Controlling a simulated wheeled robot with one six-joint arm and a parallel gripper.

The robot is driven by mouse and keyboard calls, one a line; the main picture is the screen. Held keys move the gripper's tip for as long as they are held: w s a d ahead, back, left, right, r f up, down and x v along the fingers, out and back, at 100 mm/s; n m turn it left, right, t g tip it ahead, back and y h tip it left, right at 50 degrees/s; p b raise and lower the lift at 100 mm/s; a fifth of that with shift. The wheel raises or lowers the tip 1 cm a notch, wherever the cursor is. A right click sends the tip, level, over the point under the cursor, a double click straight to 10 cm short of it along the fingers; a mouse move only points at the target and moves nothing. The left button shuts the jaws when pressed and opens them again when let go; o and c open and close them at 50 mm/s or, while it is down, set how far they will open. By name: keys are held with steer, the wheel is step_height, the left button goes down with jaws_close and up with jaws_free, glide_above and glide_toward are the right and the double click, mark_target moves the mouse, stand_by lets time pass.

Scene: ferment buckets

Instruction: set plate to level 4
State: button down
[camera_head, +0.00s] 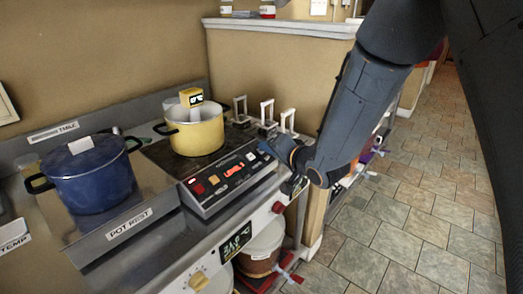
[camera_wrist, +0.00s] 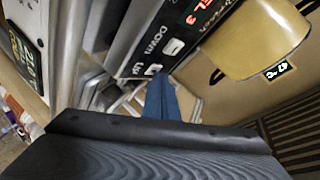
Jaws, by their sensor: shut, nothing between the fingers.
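The hot plate (camera_head: 205,180) has a black top and a sloping control panel. Its red display (camera_head: 234,170) is small in the head view. In the wrist view the display (camera_wrist: 205,12) is partly cut off and reads what looks like "L 3". The DOWN button (camera_wrist: 173,47) and the UP button (camera_wrist: 152,69) are white and lie side by side. My gripper (camera_head: 266,147) is at the right end of the panel. In the wrist view its blue fingers (camera_wrist: 160,82) are shut and empty, with tips close to the UP button. I cannot tell whether they touch it.
A yellow pot (camera_head: 196,135) with a yellow thermometer reader (camera_head: 191,98) stands on the plate. A blue lidded pot (camera_head: 92,180) stands left on the pot rest. White handle-like frames (camera_head: 267,112) stand behind the panel's right end. A bucket (camera_head: 262,248) is below the counter.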

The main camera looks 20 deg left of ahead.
steer(key=shift+r, duration=0.1)
steer(key=shift+s+d+r+p, duration=0.2)
steer(key=shift+d+r+p, duration=0.15)
steer(key=shift+r+p, duration=0.35)
steer(key=shift+f, duration=0.15)
steer(key=shift+w+a+f, duration=0.15)
steer(key=shift+f, duration=0.15)
stand_by(0.3)
steer(key=shift+a+f+b, duration=0.2)
steer(key=shift+f+b, duration=0.15)
stand_by(0.8)
steer(key=shift+r, duration=0.1)
steer(key=shift+d+r+p, duration=0.35)
steer(key=shift+r+p, duration=0.3)
